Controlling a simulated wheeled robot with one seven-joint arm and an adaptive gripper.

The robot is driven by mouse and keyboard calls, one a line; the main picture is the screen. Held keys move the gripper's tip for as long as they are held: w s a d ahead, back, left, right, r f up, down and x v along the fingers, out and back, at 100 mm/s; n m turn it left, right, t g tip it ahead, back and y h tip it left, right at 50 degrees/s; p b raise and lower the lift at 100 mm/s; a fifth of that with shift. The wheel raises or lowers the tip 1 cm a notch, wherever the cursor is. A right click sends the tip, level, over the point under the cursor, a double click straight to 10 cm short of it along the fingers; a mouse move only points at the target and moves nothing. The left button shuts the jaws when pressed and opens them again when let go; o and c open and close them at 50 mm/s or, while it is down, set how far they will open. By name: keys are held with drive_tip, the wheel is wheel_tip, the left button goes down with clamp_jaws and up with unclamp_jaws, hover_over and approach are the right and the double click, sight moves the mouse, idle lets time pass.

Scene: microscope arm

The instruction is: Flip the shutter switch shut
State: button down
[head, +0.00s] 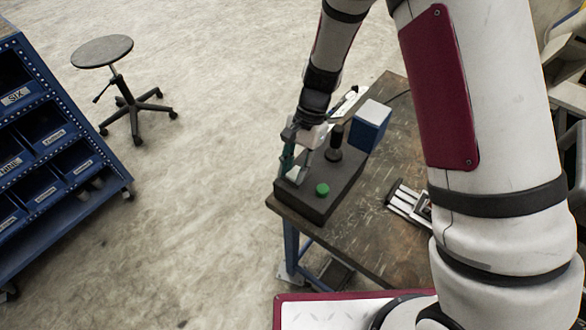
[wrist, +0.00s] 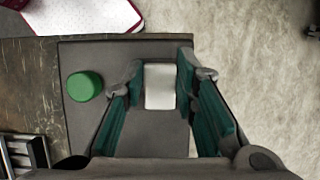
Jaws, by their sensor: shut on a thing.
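A dark grey microscope base (head: 313,204) sits on the workbench's near left corner. A green round knob (head: 322,189) is on its top; it also shows at the left in the wrist view (wrist: 84,86). A small white block (wrist: 160,86), which looks like the shutter switch, stands at the base's edge away from the knob. In the head view my gripper (head: 291,168) partly hides the white block. I cannot tell the switch's exact tilt.
A black upright cylinder (head: 334,143) and a blue-and-white box (head: 371,126) rise behind the knob. A metal fixture (head: 409,203) lies on the worn workbench (head: 378,245). A stool (head: 103,51) and a blue bin rack (head: 62,152) stand apart at left, with open floor between.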

drive_tip(key=c, duration=1.3)
unclamp_jaws()
drive_tip(key=v, duration=1.2)
